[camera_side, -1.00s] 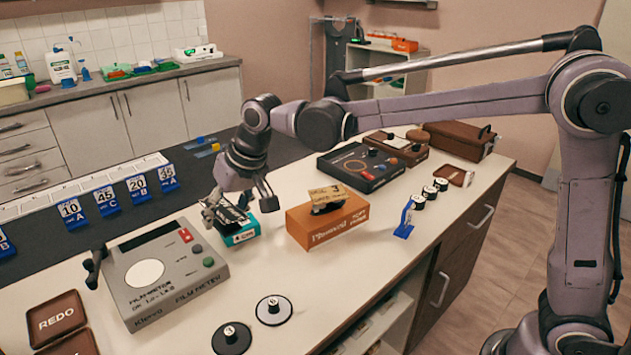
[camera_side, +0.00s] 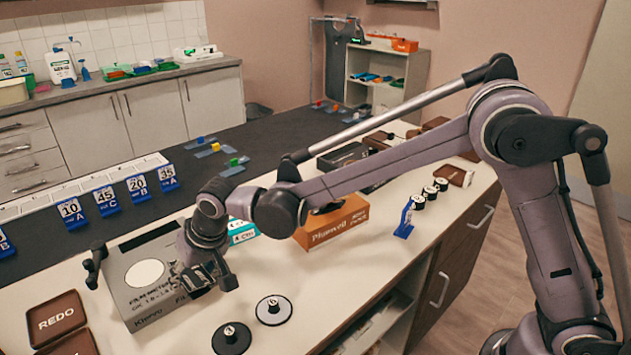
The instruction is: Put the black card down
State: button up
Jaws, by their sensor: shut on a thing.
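My gripper (camera_side: 206,279) points down over the right front part of the grey film meter (camera_side: 138,306), which has a white round disc on top. It is shut on the black card (camera_side: 194,281), a small dark piece with light markings between its fingers. The card is partly hidden by the fingers. I cannot tell whether it touches the meter or hangs just above it. The teal box (camera_side: 243,232) stands behind my gripper, partly hidden by my arm.
A brown REDO tray (camera_side: 57,316) is at the left. An orange box (camera_side: 333,229) stands to the right. Blue numbered stands (camera_side: 138,188) line the back edge.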

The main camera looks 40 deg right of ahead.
jog(key=shift+a+f, duration=0.4)
jog(key=shift+a, duration=0.25)
jog(key=shift+a+f, duration=0.4)
jog(key=shift+a, duration=0.2)
jog(key=shift+f, duration=1.95)
jog(key=shift+f, duration=0.45)
jog(key=o, duration=1.2)
